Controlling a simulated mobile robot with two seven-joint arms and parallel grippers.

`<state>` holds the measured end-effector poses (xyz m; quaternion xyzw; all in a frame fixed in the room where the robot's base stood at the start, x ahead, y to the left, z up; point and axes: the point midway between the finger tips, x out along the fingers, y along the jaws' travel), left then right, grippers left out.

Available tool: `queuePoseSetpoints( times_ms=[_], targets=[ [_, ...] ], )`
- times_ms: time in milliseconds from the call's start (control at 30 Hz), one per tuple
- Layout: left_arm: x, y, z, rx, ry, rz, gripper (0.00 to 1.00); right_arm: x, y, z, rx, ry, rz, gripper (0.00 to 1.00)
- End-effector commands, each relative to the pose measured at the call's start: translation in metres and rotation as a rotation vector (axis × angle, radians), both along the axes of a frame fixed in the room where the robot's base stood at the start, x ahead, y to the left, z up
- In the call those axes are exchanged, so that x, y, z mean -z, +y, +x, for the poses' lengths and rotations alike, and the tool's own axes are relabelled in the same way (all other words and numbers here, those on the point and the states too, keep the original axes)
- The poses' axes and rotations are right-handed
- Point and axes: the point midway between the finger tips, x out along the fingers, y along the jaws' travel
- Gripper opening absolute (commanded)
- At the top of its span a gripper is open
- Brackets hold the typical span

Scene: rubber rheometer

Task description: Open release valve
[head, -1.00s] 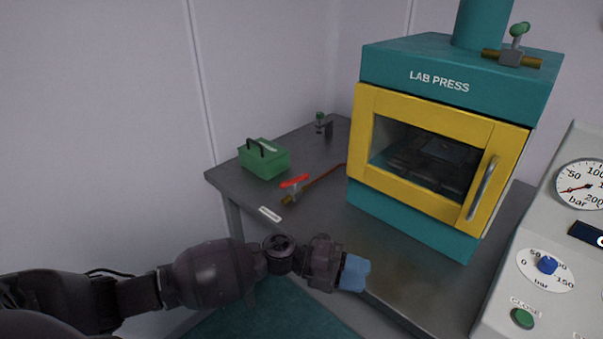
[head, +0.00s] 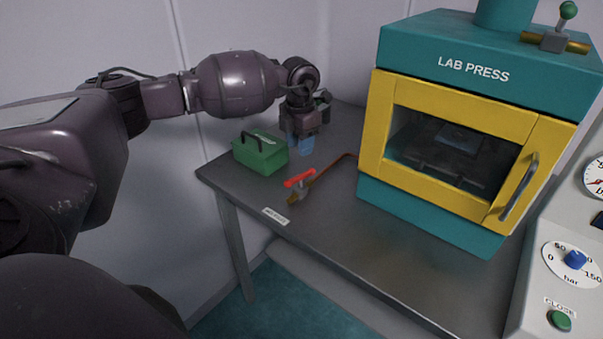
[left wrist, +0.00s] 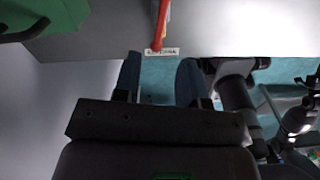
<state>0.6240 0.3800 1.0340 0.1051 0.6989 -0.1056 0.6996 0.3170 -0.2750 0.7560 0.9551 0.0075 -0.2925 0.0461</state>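A valve with a red lever (head: 299,178) and a brass pipe end sits on the grey table near its left front edge. A white label (head: 275,216) lies in front of it; its print is too small to read. My left gripper (head: 303,148) hangs with blue fingers pointing down, above the table behind the valve and beside the green box. It touches neither lever nor pipe. In the left wrist view, the fingers (left wrist: 158,78) are apart with nothing between them, and the red lever (left wrist: 160,25) shows beyond the tips. My right gripper is not in view.
The green box (head: 260,155) with a dark handle stands left of the valve. The lab press (head: 450,150) with its closed yellow door stands to the right. A gauge panel (head: 540,290) is at the right edge. The table front is clear.

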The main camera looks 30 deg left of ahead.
Motion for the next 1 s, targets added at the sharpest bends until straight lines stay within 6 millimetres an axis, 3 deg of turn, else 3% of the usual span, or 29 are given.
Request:
queuePoseSetpoints(
  times_ms=[167,600,800,1000],
  targets=[
    [0.017,0.001,0.000,-0.002,0.005,0.005,0.38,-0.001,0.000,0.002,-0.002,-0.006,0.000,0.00],
    [0.088,0.000,0.000,-0.001,0.004,0.001,0.38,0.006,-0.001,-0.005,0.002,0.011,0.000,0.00],
    [0.104,0.000,0.000,0.000,0.002,0.000,0.38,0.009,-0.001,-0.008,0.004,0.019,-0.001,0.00],
    [0.108,0.000,0.000,0.000,0.001,0.000,0.38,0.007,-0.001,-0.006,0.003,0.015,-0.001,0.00]
  ],
)
